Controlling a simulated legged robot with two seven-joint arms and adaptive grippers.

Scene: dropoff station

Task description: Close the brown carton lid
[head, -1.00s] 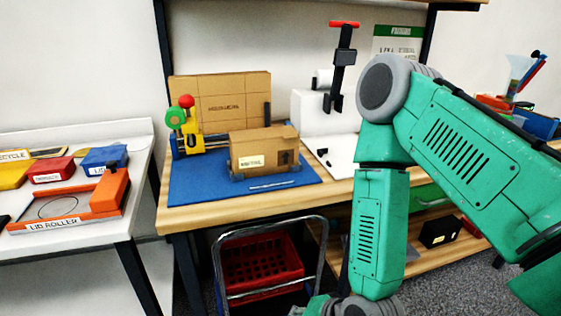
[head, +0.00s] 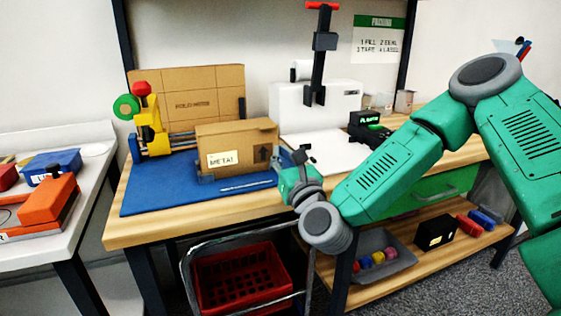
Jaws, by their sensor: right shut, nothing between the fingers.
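The small brown carton (head: 236,139) stands upright on the blue mat (head: 155,194). Its front bears a white label. Its top looks flat from this angle, but I cannot tell for sure how its lid lies. A larger flat brown cardboard piece (head: 196,98) stands upright behind it. My right gripper (head: 302,156) is shut and empty, just right of the carton near its right end. I cannot tell whether it touches the carton. My left gripper is not in view.
A yellow tape tool (head: 152,133) with red and green knobs stands left of the carton. A tall black stand (head: 318,65) rises behind. A red crate (head: 240,280) sits in a metal-framed cart below the table front. A grey bin (head: 380,258) is on the lower shelf.

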